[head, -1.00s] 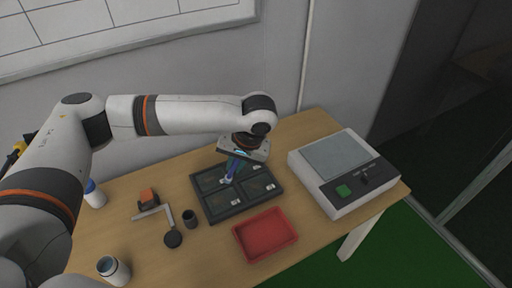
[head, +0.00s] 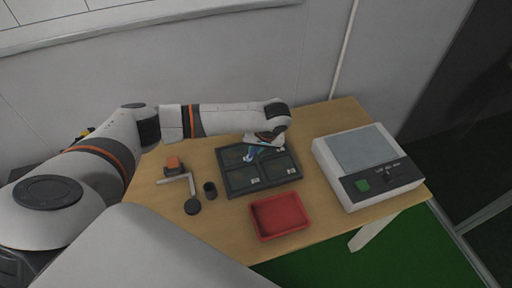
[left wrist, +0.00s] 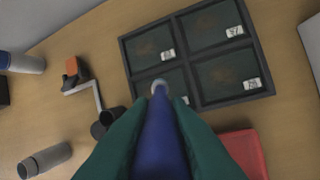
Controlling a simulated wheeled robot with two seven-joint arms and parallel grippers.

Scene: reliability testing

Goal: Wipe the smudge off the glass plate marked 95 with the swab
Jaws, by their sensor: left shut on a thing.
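My left gripper (head: 262,143) is shut on the swab (head: 252,154), which has a blue shaft and a pale tip. In the left wrist view the green fingers (left wrist: 158,150) grip the blue swab (left wrist: 160,125). The tray holds several dark glass plates with white number labels and faint brownish smudges: upper left (left wrist: 148,47), upper right (left wrist: 207,27), lower right (left wrist: 222,72), lower left (left wrist: 146,85). The numbers are too small to read surely. My right gripper is out of view.
A red tray (head: 280,216) lies in front of the plate tray. A white device (head: 365,165) with a green button stands to the right. At left are an orange-topped block (head: 174,165), a bent grey piece (head: 192,185) and a black cup (head: 210,190). A bottle (left wrist: 45,160) lies farther left.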

